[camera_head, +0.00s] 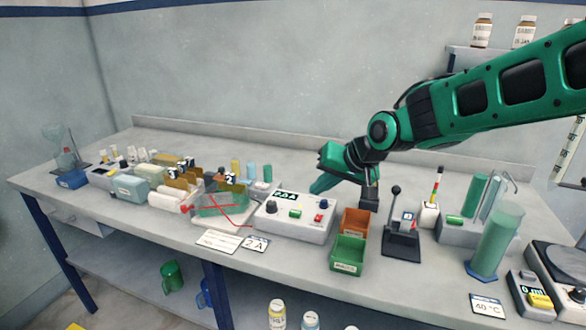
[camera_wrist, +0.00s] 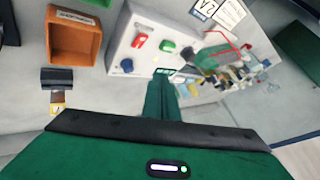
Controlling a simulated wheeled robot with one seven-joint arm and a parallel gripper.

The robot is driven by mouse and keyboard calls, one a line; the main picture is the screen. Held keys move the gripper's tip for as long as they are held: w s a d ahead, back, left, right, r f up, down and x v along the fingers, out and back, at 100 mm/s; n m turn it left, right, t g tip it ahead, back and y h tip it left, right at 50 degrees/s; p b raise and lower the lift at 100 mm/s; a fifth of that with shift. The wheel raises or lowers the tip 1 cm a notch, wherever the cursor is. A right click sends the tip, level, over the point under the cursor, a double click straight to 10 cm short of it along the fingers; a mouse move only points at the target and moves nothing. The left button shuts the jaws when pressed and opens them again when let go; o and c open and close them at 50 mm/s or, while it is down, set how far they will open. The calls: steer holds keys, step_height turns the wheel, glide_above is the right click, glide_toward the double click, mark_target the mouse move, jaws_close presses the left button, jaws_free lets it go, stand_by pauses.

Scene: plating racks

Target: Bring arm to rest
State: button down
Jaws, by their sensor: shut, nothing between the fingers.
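My gripper (camera_head: 318,188) is shut and empty. In the head view it is held above the bench behind the white control box (camera_head: 292,221), with my green arm reaching in from the upper right. In the wrist view my closed green fingers (camera_wrist: 162,95) point toward the control box (camera_wrist: 150,40), with nothing between them. I cannot tell the exact gap between the fingertips and the box. My gripper and wrist hide part of the bench behind them.
An orange bin (camera_head: 356,222) and a green bin (camera_head: 347,253) stand right of the box, near a lever stand (camera_head: 402,238). A clear green tank (camera_head: 222,203) with red wires is left. A green cylinder (camera_head: 497,245) stands right. The bench's back strip looks clear.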

steer(key=s+d+f+m+g+h, duration=0.15)
steer(key=s+d, duration=0.25)
steer(key=d, duration=0.4)
steer(key=s+d+f+h, duration=0.15)
steer(key=s+d, duration=0.25)
steer(key=d, duration=0.4)
steer(key=s+d+m+g+h, duration=0.1)
steer(key=s+d+h, duration=0.1)
steer(key=s+d, duration=0.45)
steer(key=s+d+f+m+g, duration=0.1)
steer(key=s+d, duration=0.4)
steer(key=s, duration=0.5)
steer(key=s+d+f+m+g, duration=0.2)
steer(key=s+d, duration=0.4)
steer(key=s, duration=0.4)
steer(key=shift+d+m+g, duration=0.15)
steer(key=shift+m+g, duration=0.2)
steer(key=shift+g, duration=0.2)
steer(key=shift+w+f, duration=0.25)
steer(key=shift+w, duration=0.3)
steer(key=shift+s, duration=0.1)
